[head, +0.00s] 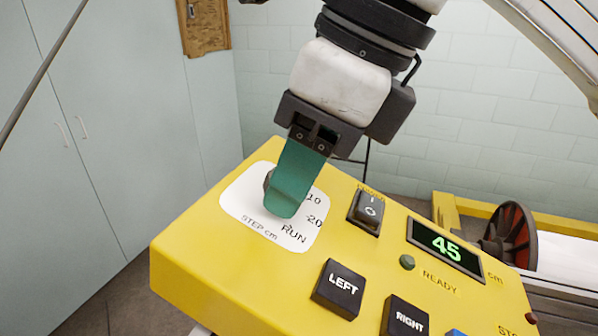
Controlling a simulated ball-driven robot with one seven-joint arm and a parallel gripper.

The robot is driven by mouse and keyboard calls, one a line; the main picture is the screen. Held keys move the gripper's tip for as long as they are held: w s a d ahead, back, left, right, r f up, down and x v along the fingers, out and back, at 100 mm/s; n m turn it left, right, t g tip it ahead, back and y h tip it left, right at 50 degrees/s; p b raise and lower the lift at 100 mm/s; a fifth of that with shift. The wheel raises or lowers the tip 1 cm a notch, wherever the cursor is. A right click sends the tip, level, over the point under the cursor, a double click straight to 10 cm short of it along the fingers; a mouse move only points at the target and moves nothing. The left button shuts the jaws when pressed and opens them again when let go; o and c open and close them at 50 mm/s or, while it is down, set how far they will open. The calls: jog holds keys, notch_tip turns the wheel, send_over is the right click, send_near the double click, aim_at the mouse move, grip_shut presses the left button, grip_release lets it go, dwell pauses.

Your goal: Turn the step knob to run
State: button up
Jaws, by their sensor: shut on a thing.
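The step knob (268,180) is on the white dial plate (237,203) at the left of the yellow control box. Only a dark edge of it shows; my gripper hides the rest. The plate carries the printed marks 10, 20 and RUN, with "STEP cm" below. My gripper (284,205) has green fingers and reaches down onto the dial, shut on the knob. Its fingertips end near the RUN mark (294,233). Which mark the knob points at is hidden.
The yellow box (200,268) also carries a rocker switch (367,211), a green 45 cm display (445,246), a READY lamp (407,262), and LEFT (340,288) and RIGHT (405,318) buttons. A dark red wheel (510,236) stands behind at right. Pale cabinets (95,170) stand at left.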

jog(key=m+b, duration=0.2)
jog(key=m, duration=0.2)
jog(key=shift+f, duration=0.1)
jog(key=shift+m+b, duration=0.8)
jog(key=shift+m, duration=0.9)
jog(key=shift+r, duration=0.2)
jog(key=o, duration=1.1)
jog(key=shift+s, duration=0.1)
jog(key=shift+c, duration=0.2)
jog(key=v, duration=1)
jog(key=shift+r+b, duration=0.3)
jog(key=shift+b, duration=0.05)
